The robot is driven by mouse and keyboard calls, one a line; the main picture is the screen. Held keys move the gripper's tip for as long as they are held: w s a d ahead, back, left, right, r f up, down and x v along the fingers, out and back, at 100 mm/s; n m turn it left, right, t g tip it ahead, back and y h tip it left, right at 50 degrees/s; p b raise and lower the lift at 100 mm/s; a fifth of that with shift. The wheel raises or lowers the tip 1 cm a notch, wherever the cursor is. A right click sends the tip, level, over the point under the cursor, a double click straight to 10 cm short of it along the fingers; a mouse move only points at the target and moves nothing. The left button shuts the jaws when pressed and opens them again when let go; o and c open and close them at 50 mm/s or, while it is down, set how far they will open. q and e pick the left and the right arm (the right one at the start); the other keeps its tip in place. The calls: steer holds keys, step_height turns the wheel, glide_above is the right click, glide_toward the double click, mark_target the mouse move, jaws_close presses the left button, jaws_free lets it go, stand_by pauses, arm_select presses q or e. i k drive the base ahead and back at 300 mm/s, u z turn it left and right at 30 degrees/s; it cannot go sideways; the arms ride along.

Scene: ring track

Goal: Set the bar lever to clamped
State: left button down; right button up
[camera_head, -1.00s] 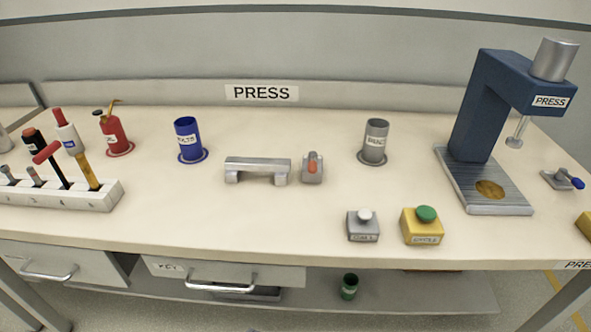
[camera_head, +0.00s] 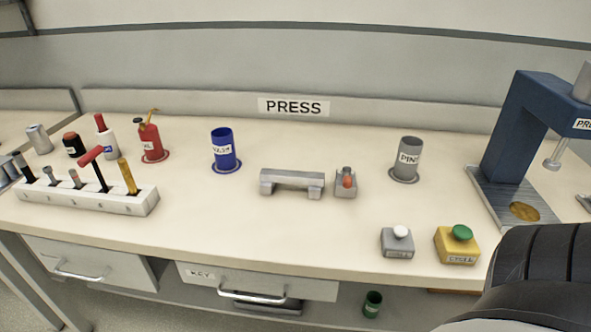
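A grey metal bar (camera_head: 291,179) on two feet stands on the bench below the PRESS sign. Right beside its right end is a small grey block with an orange-red lever (camera_head: 347,180), which looks like the bar lever. The lever's setting is too small to read. A dark rounded part of my own arm fills the lower right corner. Neither gripper's fingers show in the view.
A grey pin cup (camera_head: 406,159) and blue cup (camera_head: 224,150) stand behind the bar. A grey-white button box (camera_head: 397,242) and yellow box with green button (camera_head: 457,243) are in front right. A tool rack (camera_head: 88,199) is left, the blue press (camera_head: 521,130) right.

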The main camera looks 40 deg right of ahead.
mark_target(346, 171)
steer(key=k, duration=1)
steer(key=z, duration=1.55)
steer(key=i, duration=0.5)
